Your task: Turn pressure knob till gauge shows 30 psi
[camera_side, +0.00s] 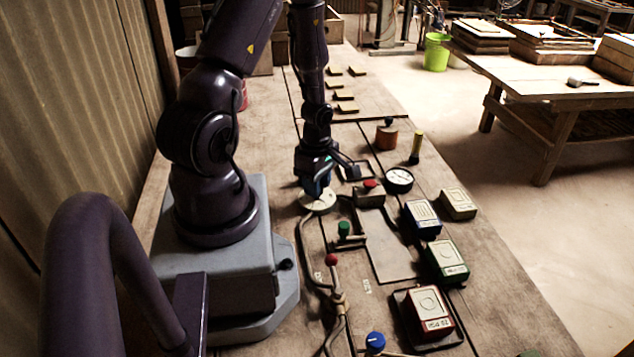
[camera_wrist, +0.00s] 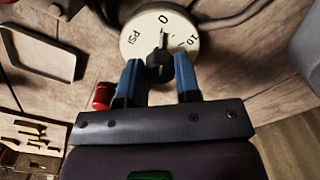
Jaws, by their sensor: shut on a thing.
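The pressure knob (camera_wrist: 158,60) is black and sits in the middle of a round cream dial plate (camera_wrist: 137,30) marked PSI, 0 and 10. The knob's pointer is toward the 0. The plate also shows in the side view (camera_side: 316,204). My gripper (camera_wrist: 159,72) has its blue fingers on either side of the knob, shut on it; in the side view, my gripper (camera_side: 318,187) points down over the plate and hides the knob. The gauge (camera_side: 398,176) is a round white dial with a dark rim, right of my gripper; its reading is too small to tell.
A box with a red button (camera_side: 369,196) stands between plate and gauge. A green-topped valve (camera_side: 344,229), a red-ball lever (camera_side: 331,260) and pipes lie nearer the camera. Blue (camera_side: 421,218), green (camera_side: 446,261) and red (camera_side: 428,312) blocks line the right side.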

